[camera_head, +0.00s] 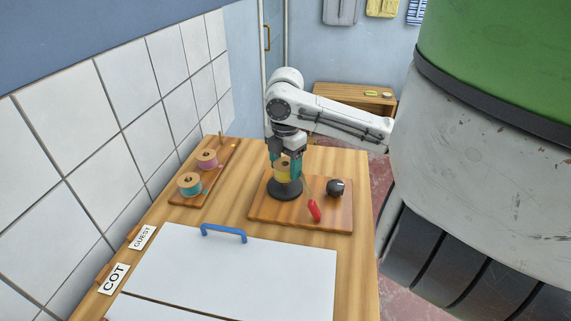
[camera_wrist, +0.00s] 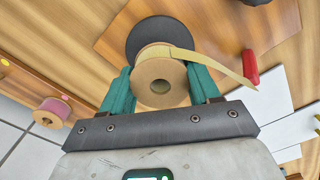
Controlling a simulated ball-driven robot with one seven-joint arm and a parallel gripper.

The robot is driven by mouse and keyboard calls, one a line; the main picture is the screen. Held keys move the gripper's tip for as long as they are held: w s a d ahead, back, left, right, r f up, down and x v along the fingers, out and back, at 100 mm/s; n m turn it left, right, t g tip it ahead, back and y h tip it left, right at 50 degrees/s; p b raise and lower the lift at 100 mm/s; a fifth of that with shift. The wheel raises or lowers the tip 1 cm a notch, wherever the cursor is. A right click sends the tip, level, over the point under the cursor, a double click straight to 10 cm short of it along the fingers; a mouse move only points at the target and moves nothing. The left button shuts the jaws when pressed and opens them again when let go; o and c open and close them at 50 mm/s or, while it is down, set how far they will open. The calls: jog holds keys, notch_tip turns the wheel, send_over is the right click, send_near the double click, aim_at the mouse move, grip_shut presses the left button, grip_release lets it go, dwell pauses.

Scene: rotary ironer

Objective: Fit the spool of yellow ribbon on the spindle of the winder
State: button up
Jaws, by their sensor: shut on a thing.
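The spool of yellow ribbon (camera_head: 284,172) is between the teal fingers of my gripper (camera_head: 286,166), which is shut on it. In the wrist view the spool (camera_wrist: 146,74) shows its cardboard face and centre hole, and a loose ribbon tail (camera_wrist: 222,65) trails right. The winder (camera_head: 262,209) is a wooden board with a dark round base (camera_head: 286,189), a black knob (camera_head: 335,187) and a red handle (camera_head: 314,211). The spool is over the dark base, which shows behind it in the wrist view (camera_wrist: 136,38). The spindle is hidden, and I cannot tell whether it is inside the hole.
A wooden rack (camera_head: 219,179) at the left holds a pink spool (camera_head: 207,160) and a teal spool (camera_head: 189,184), with a bare peg at its far end. A white panel (camera_head: 240,268) with a blue handle (camera_head: 223,233) lies in front. A tiled wall borders the left.

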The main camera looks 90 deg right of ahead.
jog(key=shift+f+b, duration=0.5)
jog(key=shift+f, duration=0.25)
jog(key=o, duration=1.1)
jog(key=shift+o, duration=1)
jog(key=shift+r+p, duration=3.8)
jog(key=shift+r, duration=0.8)
